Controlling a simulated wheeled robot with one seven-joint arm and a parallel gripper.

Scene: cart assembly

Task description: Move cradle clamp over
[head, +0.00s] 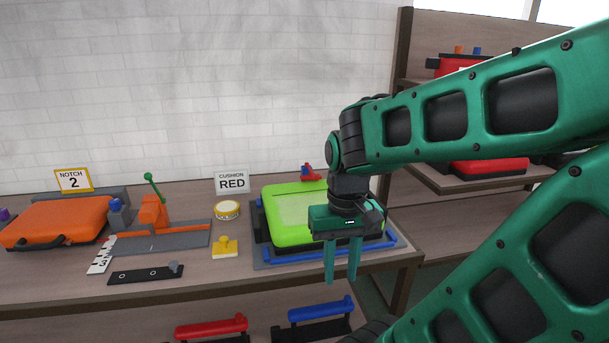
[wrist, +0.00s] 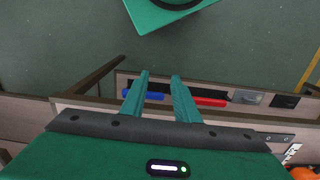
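My gripper (head: 341,280) points down in front of the table's front edge, its fingers apart with nothing between them. In the wrist view the gripper (wrist: 160,75) is also empty. A bright green case (head: 284,231) lies in a grey cradle with a blue bar (head: 300,256) along its front; my gripper partly covers its right side. A small red piece with a blue part (head: 308,173) sits at the cradle's back edge. An orange clamp-like block with a green-knobbed lever (head: 153,212) stands on a grey fixture at left. Which piece is the cradle clamp I cannot tell for certain.
An orange case (head: 55,223), a yellow stamp-like piece (head: 225,246) and a round yellow-rimmed tin (head: 227,210) are on the table. Signs read "NOTCH 2" (head: 74,180) and "CUSHION RED" (head: 232,182). Red (head: 211,327) and blue (head: 320,309) handled bars lie on the lower shelf.

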